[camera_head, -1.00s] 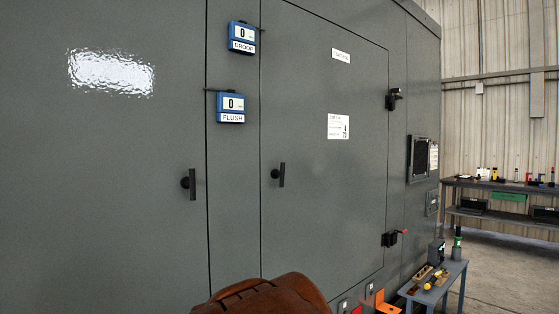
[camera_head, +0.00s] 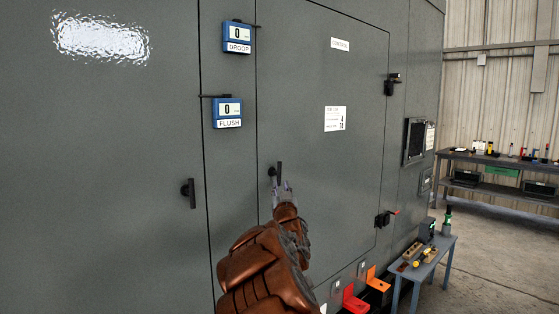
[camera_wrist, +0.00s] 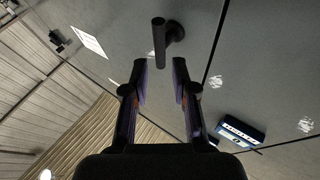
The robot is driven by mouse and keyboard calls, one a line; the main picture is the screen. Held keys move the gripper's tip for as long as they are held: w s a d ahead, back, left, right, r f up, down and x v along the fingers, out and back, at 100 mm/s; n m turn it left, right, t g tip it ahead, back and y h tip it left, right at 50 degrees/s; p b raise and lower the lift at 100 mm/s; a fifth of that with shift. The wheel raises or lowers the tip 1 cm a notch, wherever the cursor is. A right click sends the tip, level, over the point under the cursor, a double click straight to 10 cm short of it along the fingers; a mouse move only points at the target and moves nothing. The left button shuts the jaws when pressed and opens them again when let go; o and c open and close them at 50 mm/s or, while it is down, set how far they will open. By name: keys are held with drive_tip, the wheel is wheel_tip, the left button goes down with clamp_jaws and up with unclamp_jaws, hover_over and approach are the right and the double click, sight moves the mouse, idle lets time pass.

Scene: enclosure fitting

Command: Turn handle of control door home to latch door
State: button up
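The control door (camera_head: 330,170) is a grey panel that lies in its frame in the head view, with a label at its top. Its black handle (camera_head: 279,170) stands upright near the door's left edge. In the wrist view the handle (camera_wrist: 159,42) is a dark bar on a round boss, just beyond my fingertips. My gripper (camera_head: 282,186) is just below the handle in the head view. In the wrist view my gripper (camera_wrist: 160,72) has its fingers apart with nothing between them. The handle's lower part is partly hidden by the fingers in the head view.
Another handle (camera_head: 188,193) is on the left panel. Two black clamps, upper (camera_head: 391,84) and lower (camera_head: 384,219), sit at the door's right edge. A small tool table (camera_head: 424,262) stands right.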

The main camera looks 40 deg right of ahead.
sight(280, 170)
drive_tip(key=r, duration=0.1)
drive_tip(key=w+d, duration=0.1)
drive_tip(key=r+t+p, duration=0.1)
drive_tip(key=shift+w+d+r, duration=0.25)
drive_tip(key=shift+d+r, duration=0.1)
drive_tip(key=shift+p+x, duration=1.1)
drive_tip(key=shift+x, duration=1.7)
drive_tip(key=shift+f, duration=0.15)
drive_tip(key=shift+c, duration=0.2)
clamp_jaws()
